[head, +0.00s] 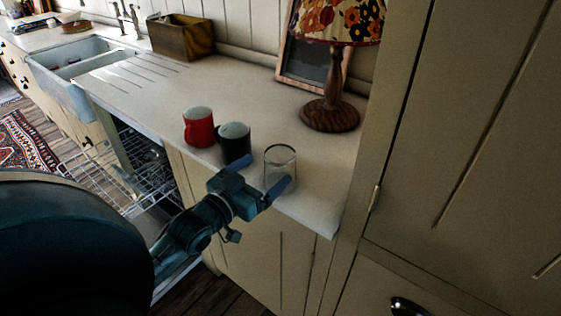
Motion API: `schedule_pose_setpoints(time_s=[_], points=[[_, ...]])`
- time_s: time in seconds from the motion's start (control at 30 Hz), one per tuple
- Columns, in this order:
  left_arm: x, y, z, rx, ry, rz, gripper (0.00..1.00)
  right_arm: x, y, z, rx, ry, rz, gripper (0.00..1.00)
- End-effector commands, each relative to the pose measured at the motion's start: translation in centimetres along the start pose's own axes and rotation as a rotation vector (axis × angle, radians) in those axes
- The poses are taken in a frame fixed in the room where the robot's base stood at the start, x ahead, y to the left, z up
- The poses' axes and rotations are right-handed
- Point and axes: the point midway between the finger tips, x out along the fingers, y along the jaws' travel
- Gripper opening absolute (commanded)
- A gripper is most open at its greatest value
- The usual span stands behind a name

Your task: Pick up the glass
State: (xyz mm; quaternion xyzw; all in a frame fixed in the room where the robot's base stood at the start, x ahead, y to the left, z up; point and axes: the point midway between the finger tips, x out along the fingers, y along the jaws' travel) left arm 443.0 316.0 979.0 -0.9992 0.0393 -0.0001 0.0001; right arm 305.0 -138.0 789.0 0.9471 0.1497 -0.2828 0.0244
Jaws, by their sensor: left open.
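A clear glass (281,163) stands upright on the pale counter near its front right end. My left gripper (262,176) reaches in from the left at the counter's front edge. Its two blue fingers are spread apart. The right finger overlaps the lower part of the glass in the picture, and the left finger shows to the left of it, in front of the black mug. I cannot tell whether a finger touches the glass. My right gripper is not in view.
A black mug (235,143) stands close left of the glass, with a red mug (198,127) beyond it. A lamp (331,112) stands behind on the right. A tall cupboard (470,140) closes off the right. An open dishwasher rack (135,165) lies left below the counter.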

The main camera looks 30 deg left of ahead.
Motion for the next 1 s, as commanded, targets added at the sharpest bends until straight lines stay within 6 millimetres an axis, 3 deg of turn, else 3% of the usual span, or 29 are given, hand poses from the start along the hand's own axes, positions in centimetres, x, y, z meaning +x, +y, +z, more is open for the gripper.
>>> schedule_pose_setpoints(time_s=[0.23,0.53,0.83,1.0], points=[[1.6,0.2,-0.2,-0.001,0.002,-0.001,0.91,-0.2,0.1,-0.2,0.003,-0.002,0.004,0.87],[5.5,0.8,-0.1,0.000,0.001,0.000,0.91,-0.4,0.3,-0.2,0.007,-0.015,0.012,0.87],[5.9,0.8,0.0,0.000,-0.001,0.000,0.91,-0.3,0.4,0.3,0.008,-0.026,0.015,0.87],[5.9,0.8,0.0,0.000,-0.001,0.000,0.77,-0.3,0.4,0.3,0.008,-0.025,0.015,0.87]])
